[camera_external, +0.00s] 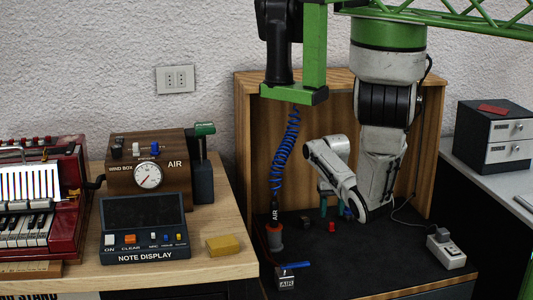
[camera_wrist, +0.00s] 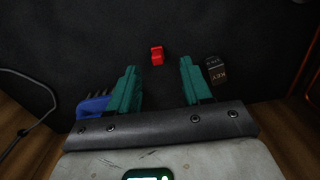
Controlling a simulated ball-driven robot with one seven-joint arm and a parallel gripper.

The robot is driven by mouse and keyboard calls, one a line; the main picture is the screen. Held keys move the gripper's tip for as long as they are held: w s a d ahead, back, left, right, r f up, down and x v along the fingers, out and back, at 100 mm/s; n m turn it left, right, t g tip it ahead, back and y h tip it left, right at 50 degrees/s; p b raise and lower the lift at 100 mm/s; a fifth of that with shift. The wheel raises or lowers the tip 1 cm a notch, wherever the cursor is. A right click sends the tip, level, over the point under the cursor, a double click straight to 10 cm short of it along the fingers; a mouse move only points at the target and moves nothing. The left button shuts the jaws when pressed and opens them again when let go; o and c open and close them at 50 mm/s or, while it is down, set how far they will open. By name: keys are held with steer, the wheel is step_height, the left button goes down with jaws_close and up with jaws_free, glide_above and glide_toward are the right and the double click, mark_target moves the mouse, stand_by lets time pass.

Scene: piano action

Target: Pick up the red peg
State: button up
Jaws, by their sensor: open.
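The red peg (camera_wrist: 157,55) is a small red piece on the black surface. In the wrist view it lies beyond my fingertips, roughly centred between them. In the external view the red peg (camera_external: 332,227) is on the dark bench, close to my gripper. My gripper (camera_wrist: 159,68) has two teal fingers spread wide apart, with nothing between them. In the external view my gripper (camera_external: 332,202) points down near the peg, partly hidden by my own wrist.
A blue comb-like piece (camera_wrist: 93,106) lies beside the left finger. A dark block marked KEY (camera_wrist: 215,70) lies beside the right finger. A blue coiled hose (camera_external: 284,150) hangs on the left of the wooden-backed bench (camera_external: 360,275). A white box (camera_external: 446,250) stands at its right.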

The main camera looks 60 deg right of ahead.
mark_target(334, 225)
steer(key=shift+d+f+b, duration=0.2)
steer(key=shift+f+b, duration=0.25)
steer(key=shift+f, duration=0.9)
steer(key=shift+d+f+b, duration=0.15)
steer(key=shift+f+b, duration=0.3)
steer(key=shift+f, duration=0.9)
jaws_close()
